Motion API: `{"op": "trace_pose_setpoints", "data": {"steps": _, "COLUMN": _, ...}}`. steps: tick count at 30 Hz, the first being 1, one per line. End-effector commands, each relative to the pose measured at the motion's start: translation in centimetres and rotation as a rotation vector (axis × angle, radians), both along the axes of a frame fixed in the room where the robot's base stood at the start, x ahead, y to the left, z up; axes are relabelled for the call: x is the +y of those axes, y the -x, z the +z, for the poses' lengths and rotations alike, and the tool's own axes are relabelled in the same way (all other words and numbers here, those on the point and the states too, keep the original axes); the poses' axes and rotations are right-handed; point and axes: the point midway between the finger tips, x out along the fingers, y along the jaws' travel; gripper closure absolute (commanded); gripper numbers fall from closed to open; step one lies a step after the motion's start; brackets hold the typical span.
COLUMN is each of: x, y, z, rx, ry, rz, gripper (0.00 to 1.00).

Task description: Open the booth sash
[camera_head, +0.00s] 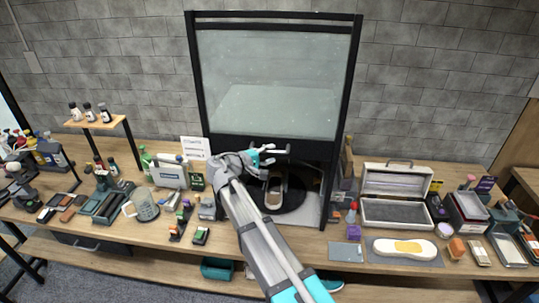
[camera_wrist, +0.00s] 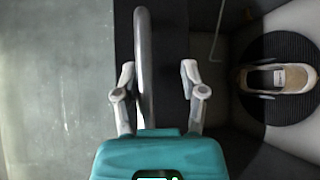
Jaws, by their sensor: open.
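The booth (camera_head: 354,90) is a tall black-framed box at the back of the bench. Its sash (camera_head: 270,85) is a cloudy glass pane with a dark bottom rail; the pane also shows in the wrist view (camera_wrist: 60,90). Below the rail is an open gap. A light bar handle (camera_wrist: 145,65) runs along the rail. My gripper (camera_head: 270,153) is at the handle in front of the rail. In the wrist view, its open fingers (camera_wrist: 158,80) stand on either side of the bar, with visible gaps. My arm hides part of the booth's lower left.
A tan sneaker (camera_wrist: 285,78) sits on a black round turntable (camera_wrist: 248,100) inside the booth. Bottles, brushes and a clear mug (camera_head: 145,205) crowd the bench on the left. An open case (camera_head: 395,213) and a sole on a grey mat (camera_head: 375,257) lie on the right.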

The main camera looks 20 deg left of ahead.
Motion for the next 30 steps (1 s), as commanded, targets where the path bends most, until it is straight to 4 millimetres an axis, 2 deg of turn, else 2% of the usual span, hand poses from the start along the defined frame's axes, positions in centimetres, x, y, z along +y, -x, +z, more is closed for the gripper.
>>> {"op": "trace_pose_setpoints", "data": {"steps": 1, "x": 0.0, "y": 0.0, "z": -0.8, "rx": 0.001, "ry": 0.0, "rz": 0.0, "gripper": 0.46}}
{"op": "trace_pose_setpoints", "data": {"steps": 30, "x": 0.0, "y": 0.0, "z": -8.9, "rx": 0.002, "ry": -0.001, "rz": 0.0, "gripper": 0.46}}
